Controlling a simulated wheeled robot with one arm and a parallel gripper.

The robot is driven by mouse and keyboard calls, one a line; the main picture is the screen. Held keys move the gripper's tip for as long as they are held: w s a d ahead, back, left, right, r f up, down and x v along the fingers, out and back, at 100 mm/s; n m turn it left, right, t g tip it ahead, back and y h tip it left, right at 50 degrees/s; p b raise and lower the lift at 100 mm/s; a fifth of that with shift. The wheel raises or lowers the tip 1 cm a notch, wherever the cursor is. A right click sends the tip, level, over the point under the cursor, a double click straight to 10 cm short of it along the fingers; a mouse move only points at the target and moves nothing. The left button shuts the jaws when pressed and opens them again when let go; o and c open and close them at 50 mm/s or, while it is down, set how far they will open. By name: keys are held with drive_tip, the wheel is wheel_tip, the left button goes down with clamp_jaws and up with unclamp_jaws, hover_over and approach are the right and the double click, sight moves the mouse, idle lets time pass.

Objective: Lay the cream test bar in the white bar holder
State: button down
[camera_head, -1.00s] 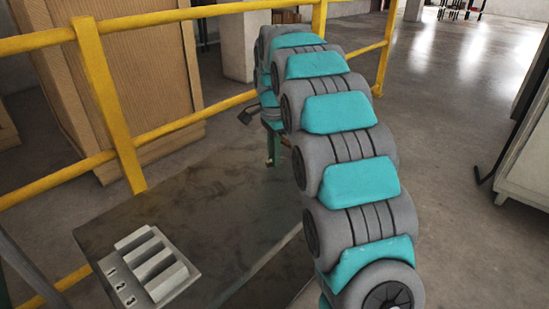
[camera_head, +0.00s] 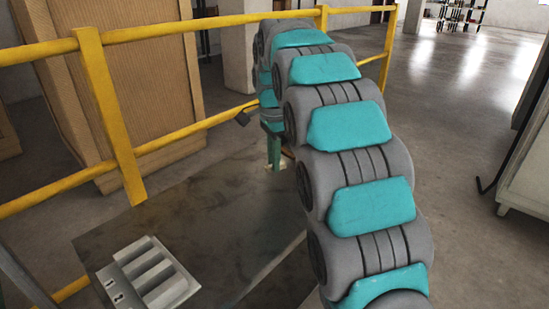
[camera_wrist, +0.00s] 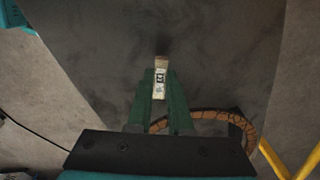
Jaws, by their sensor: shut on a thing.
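My gripper (camera_wrist: 160,88) has green fingers that are closed on a small cream test bar (camera_wrist: 160,66) with dark markings. The bar sticks out past the fingertips in the wrist view, over the dark tabletop. In the head view, my gripper (camera_head: 274,158) points down near the table's far right corner, with a pale bit of the bar at its tips. The white bar holder (camera_head: 131,251) lies at the table's near left, with slanted slots and numbers along its left edge. My gripper is well apart from the holder, which does not show in the wrist view.
The dark table (camera_head: 215,215) is bare between the holder and my gripper. A yellow railing (camera_head: 120,150) runs behind and left of the table. A brown corded loop (camera_wrist: 215,115) curves beside my fingers. A pale cabinet (camera_head: 525,165) stands at the right.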

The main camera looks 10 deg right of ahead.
drive_tip(key=s+a, duration=0.1)
drive_tip(key=s, duration=0.2)
drive_tip(key=s+a, duration=0.1)
drive_tip(key=s, duration=0.3)
drive_tip(key=s+a+r+b, duration=0.1)
drive_tip(key=s, duration=0.3)
drive_tip(key=shift+s+a, duration=0.15)
drive_tip(key=shift+a, duration=0.15)
drive_tip(key=shift+s+a+r, duration=0.1)
drive_tip(key=shift+s+a, duration=0.1)
drive_tip(key=shift+s, duration=0.4)
drive_tip(key=shift+r, duration=0.1)
